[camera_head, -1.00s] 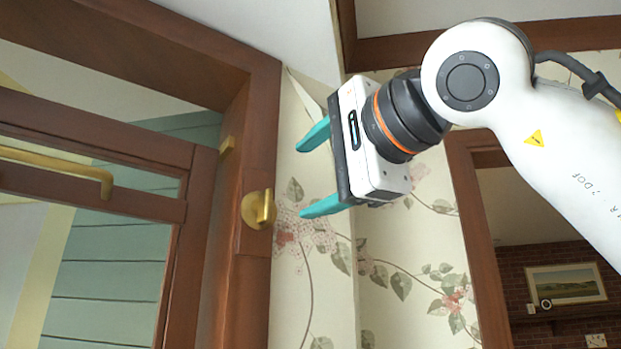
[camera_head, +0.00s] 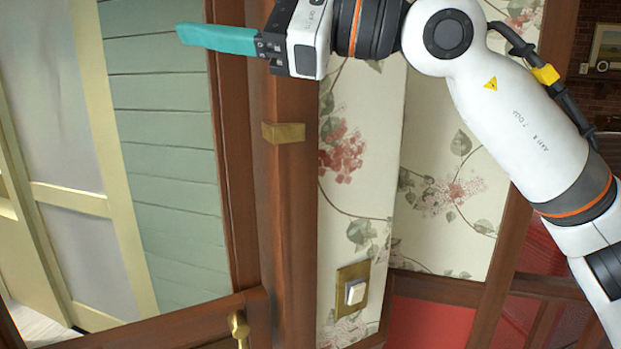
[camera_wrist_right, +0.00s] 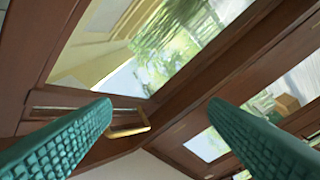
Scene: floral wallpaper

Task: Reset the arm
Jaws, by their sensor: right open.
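My right arm (camera_head: 535,130) comes in from the right in the head view, white with orange rings. Its gripper (camera_head: 225,40) is at the top, in front of the wooden door frame in the picture, with a teal finger pointing left. The other finger is not clearly seen there. In the right wrist view, both teal fingers of the right gripper (camera_wrist_right: 158,105) are spread apart with nothing between them. My left gripper is not in view.
A brown glazed door (camera_head: 180,325) is at the left, with a brass handle (camera_head: 238,330) low down. A brass plate (camera_head: 285,132) sits on the door frame. A switch (camera_head: 355,292) is on the floral wall (camera_head: 350,205). The right wrist view shows a brass handle (camera_wrist_right: 130,125) beyond the fingers.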

